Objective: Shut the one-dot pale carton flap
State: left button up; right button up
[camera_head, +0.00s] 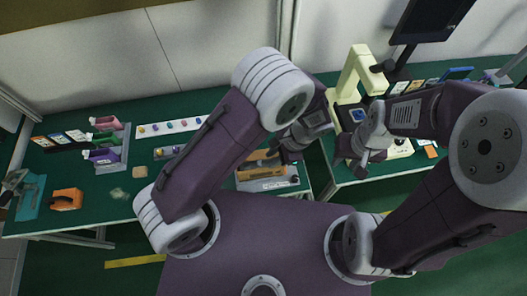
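I cannot make out a pale carton with one dot or its flap; my arms may hide it. My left gripper (289,154) hangs over the bench at the middle, beside a grey-and-orange tray-like item (262,184). My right gripper (357,163) is over the right bench, in front of the pale yellow machine (359,72). Both grippers are small and partly hidden by their own arm links. I cannot tell whether their fingers are apart, and I see nothing clearly held.
The green bench (90,220) has an orange box (66,199), a teal device (29,197), a tan block (140,172), pink and purple bins (106,157) and a white strip of coloured knobs (170,127). A dark monitor (432,18) stands at the upper right.

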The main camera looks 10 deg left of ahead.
aim_at(261, 169)
pick_arm(q)
jog(key=p+x, duration=0.1)
jog(key=x, duration=0.7)
jog(key=shift+s, duration=0.1)
jog(key=shift+s+a+f, duration=0.15)
jog(key=shift+a+f, duration=0.2)
jog(key=shift+f, duration=0.15)
jog(key=shift+d, duration=0.1)
grip_shut()
dwell(0.7)
